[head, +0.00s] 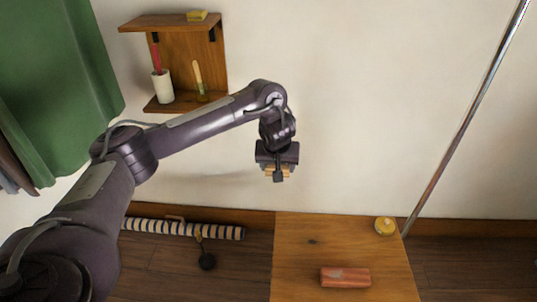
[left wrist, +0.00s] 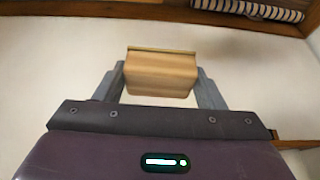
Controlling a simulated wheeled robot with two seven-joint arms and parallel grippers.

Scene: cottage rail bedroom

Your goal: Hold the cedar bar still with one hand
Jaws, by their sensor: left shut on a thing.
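A reddish-brown bar (head: 345,277), which looks like the cedar bar, lies flat on the wooden table (head: 300,255) near its front. My left gripper (head: 278,172) is in the air in front of the wall, beyond and to the left of that bar and apart from it. It is shut on a tan wooden block (left wrist: 161,72), which sits between both fingers in the left wrist view. In the head view the gripper mostly hides this block. My right gripper is not in view.
A round yellow item (head: 385,226) stands at the table's back right corner, near a slanted metal pole (head: 465,120). A wall shelf (head: 175,22) holds a white cup (head: 163,87) and other small items. A striped roll (head: 180,228) lies along the wall's foot. A green curtain (head: 60,80) hangs left.

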